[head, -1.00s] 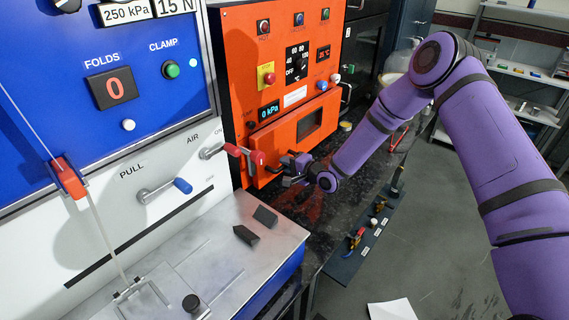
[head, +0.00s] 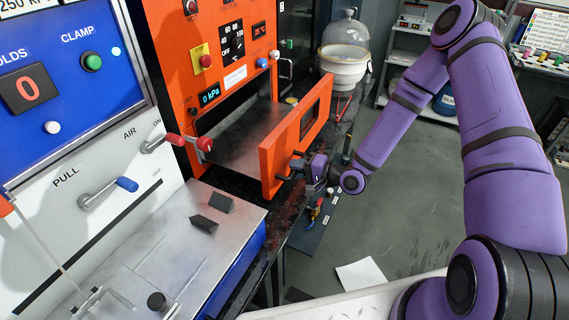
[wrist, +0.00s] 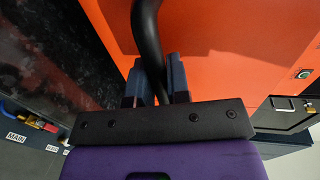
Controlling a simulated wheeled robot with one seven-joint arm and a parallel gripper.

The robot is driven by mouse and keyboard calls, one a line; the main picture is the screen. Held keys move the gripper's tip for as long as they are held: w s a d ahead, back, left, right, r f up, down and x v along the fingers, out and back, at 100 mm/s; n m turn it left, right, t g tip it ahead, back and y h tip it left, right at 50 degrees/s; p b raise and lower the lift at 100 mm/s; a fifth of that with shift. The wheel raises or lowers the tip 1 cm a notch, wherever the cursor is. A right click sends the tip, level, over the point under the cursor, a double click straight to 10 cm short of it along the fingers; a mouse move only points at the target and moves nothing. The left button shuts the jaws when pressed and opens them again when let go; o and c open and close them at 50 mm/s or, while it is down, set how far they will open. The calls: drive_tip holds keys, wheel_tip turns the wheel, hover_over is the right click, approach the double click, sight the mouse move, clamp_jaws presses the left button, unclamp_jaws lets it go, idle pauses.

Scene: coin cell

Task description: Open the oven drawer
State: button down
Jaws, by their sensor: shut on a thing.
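The orange oven (head: 190,50) stands at the back with its drawer pulled well out toward me. The drawer front (head: 300,134) is orange with a dark window, and its grey tray (head: 235,135) shows behind it. My gripper (head: 297,168) is at the lower part of the drawer front. In the wrist view my gripper (wrist: 155,80) is shut on the black bar handle (wrist: 147,35), which runs between the two fingers. The orange face of the drawer (wrist: 215,45) fills much of that view. The fingertips are small and partly hidden in the head view.
A blue and white press panel (head: 70,90) with a red-handled lever (head: 190,141) and a blue-handled lever (head: 110,190) stands at left. A metal bench (head: 170,250) holds dark blocks (head: 203,223). A glass dome vessel (head: 345,50) stands behind. Open floor lies at right.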

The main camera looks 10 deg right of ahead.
drive_tip(key=shift+s+d, duration=0.15)
drive_tip(key=shift+d, duration=0.05)
drive_tip(key=c, duration=1.1)
unclamp_jaws()
drive_tip(key=v, duration=1)
drive_tip(key=shift+s+d, duration=0.2)
drive_tip(key=shift+d, duration=0.15)
drive_tip(key=shift+r, duration=0.1)
